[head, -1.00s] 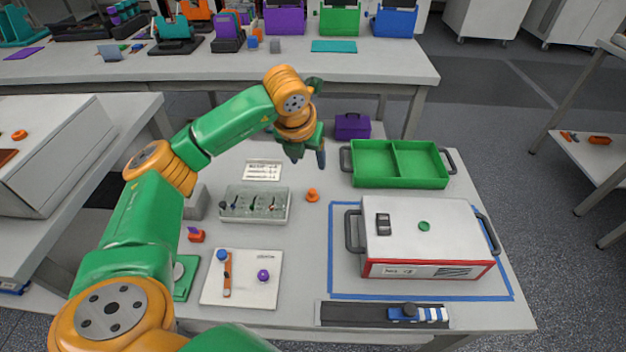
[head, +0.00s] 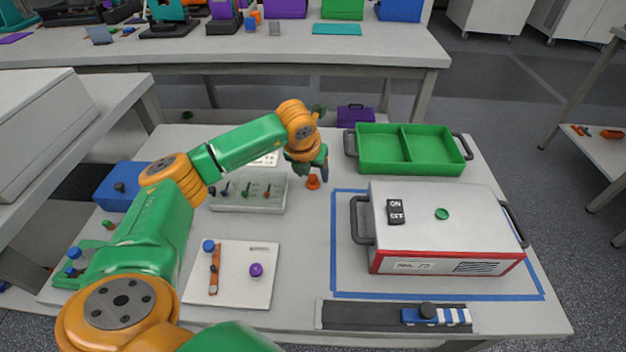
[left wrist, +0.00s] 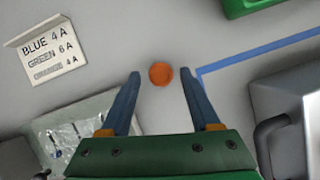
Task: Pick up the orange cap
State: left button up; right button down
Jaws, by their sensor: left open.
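The orange cap (head: 313,182) stands on the table, left of the blue tape outline. In the left wrist view the orange cap (left wrist: 161,74) shows as a round orange top between the tips of the two blue fingers, with a gap on each side. My left gripper (head: 308,172) is open and empty, pointing down just above the cap. In the left wrist view the left gripper (left wrist: 159,80) has its fingers wide apart. The right gripper is not in view.
A clear-lidded tray (head: 248,193) lies left of the cap. A green divided bin (head: 404,147) and a white and red cycler box (head: 445,225) stand to the right. A white board (head: 233,272) lies in front. A card (left wrist: 48,52) with current values stands nearby.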

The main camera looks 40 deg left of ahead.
pick_arm(q)
jog(key=shift+w+f, duration=0.15)
jog(key=shift+f, duration=0.25)
grip_shut()
jog(key=shift+r, duration=0.1)
